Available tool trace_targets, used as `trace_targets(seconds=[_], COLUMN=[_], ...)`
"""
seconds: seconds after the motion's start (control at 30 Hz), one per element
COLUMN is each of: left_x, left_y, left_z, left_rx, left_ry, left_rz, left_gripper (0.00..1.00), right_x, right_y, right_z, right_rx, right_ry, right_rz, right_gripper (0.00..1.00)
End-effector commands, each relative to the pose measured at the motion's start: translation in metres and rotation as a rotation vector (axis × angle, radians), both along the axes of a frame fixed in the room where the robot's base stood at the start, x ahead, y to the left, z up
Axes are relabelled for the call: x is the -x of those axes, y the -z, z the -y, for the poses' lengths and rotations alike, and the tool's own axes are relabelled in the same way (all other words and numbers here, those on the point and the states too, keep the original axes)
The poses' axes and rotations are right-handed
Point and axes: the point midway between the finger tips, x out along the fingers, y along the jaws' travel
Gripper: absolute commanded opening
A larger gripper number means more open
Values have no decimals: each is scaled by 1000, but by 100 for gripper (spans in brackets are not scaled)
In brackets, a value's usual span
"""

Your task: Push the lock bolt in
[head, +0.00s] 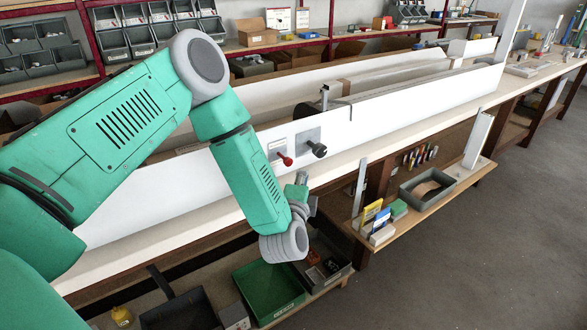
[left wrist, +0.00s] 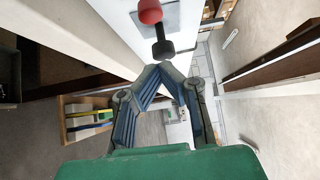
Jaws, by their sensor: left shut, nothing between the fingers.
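A long white shutter profile box (head: 420,98) lies along the bench. On its front face is a grey metal plate (head: 308,136). A dark knob (head: 317,150) on a short stem sticks out from the plate, and a red-tipped knob (head: 285,161) sticks out to its left. I cannot tell which is the lock bolt. My left gripper (head: 303,185) is below the knobs, apart from them. In the left wrist view my left gripper (left wrist: 167,68) is shut and empty, its fingertips close below the dark knob (left wrist: 163,49) in the picture; the red knob (left wrist: 150,11) is above. My right gripper is out of view.
The bench top (head: 345,159) runs along the front of the profile. A lower shelf (head: 430,200) carries a grey tray (head: 447,199) and small boxes. A green bin (head: 268,290) sits lower down. Shelves with grey bins (head: 128,35) stand behind.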

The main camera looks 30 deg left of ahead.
Motion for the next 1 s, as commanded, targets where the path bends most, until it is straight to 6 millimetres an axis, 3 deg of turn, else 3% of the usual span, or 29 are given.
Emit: trace_targets(seconds=[0.1, 0.3, 0.77, 1.0], left_x=[-6, -13, -14, -22], left_y=[1, 2, 1, 2], left_z=[-23, -40, -37, -57], left_rx=[4, 6, -2, -2], left_ry=[-5, -3, 2, 7], left_rz=[-1, -1, -4, -7], left_gripper=[0, 0, 0, 0], right_x=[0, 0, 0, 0], right_y=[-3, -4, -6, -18], right_z=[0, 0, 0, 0], right_rx=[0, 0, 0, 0], right_ry=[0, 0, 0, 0], right_rz=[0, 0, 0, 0], right_gripper=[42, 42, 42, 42])
